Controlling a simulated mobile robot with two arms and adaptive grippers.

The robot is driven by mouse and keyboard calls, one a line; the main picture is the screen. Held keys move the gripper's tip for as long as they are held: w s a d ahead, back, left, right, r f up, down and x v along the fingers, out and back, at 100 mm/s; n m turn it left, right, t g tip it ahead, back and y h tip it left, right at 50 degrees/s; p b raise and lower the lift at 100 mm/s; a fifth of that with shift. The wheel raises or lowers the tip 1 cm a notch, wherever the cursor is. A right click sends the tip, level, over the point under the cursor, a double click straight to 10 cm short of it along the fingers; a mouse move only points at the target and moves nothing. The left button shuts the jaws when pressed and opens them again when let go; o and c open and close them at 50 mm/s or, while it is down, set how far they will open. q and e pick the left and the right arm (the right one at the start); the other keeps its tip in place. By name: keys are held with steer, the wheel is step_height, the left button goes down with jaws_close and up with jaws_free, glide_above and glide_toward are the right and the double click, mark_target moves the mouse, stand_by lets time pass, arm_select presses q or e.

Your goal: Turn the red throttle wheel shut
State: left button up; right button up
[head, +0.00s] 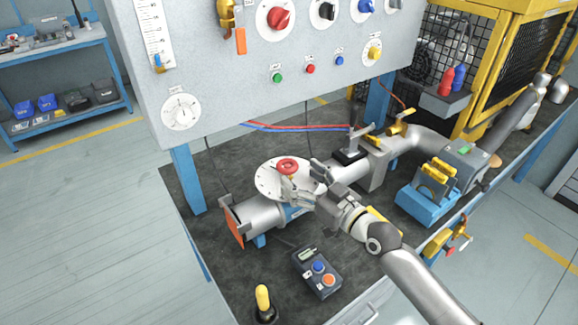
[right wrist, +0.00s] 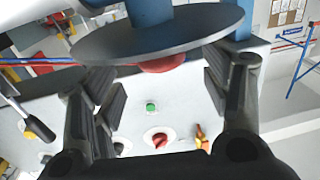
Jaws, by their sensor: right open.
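The wheel lies between the directions of the two open fingers (right wrist: 162,95); contact cannot be told. My left gripper is not in view.
A grey control panel (head: 225,95) with knobs and buttons stands behind the wheel. A lever valve (head: 352,145) rises to the right. A control box (head: 318,273) and a yellow-handled tool (head: 263,300) occupy the front bench. A blue clamp block (head: 425,205) stands right.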

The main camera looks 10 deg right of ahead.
mark_target(292, 174)
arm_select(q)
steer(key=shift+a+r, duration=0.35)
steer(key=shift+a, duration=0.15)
arm_select(e)
steer(key=shift+x, duration=2.7)
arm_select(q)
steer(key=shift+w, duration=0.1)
arm_select(e)
steer(key=shift+c, duration=0.4)
steer(key=c, duration=0.9)
steer(key=m+h+p, duration=0.1)
steer(key=h+p, duration=0.1)
steer(key=p, duration=0.2)
steer(key=m+t+h+p, duration=0.1)
steer(key=p, duration=0.3)
steer(key=shift+r+m+t+h, duration=0.3)
steer(key=shift+r+h, duration=0.05)
steer(key=shift+h, duration=0.05)
steer(key=shift+c, duration=0.4)
arm_select(q)
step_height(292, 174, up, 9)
steer(key=p, duration=0.1)
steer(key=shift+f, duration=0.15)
arm_select(e)
steer(key=shift+f+m+h, duration=0.3)
steer(key=shift+h, duration=0.1)
